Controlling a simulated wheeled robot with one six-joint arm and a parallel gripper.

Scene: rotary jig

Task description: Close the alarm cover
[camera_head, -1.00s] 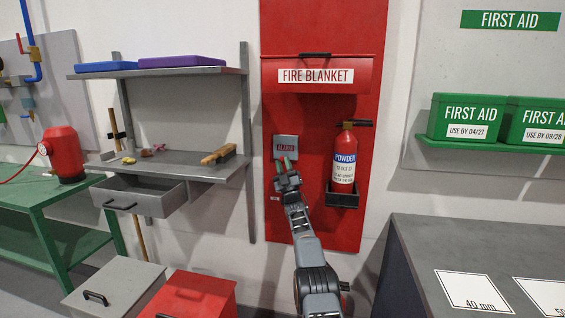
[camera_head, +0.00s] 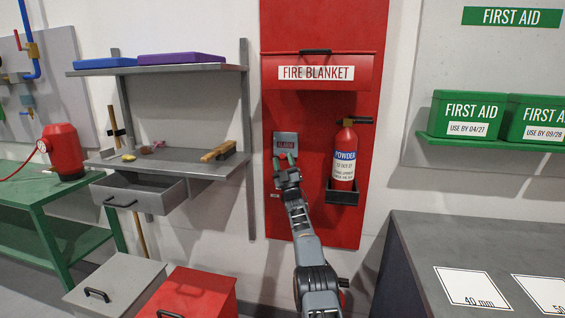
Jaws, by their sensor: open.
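How far the cover is tilted from the panel is hard to tell. My gripper (camera_head: 284,160) is at the cover's lower edge, reaching up from below. Whether a fingertip touches the cover cannot be told. The fingers hide part of the area under the cover.
The fire extinguisher (camera_head: 344,160) stands in a black holder close to the right of my gripper. The fire blanket box (camera_head: 320,74) is above. A grey shelf unit (camera_head: 165,165) with a brush and an open drawer is at left. A grey counter (camera_head: 480,250) is at right.

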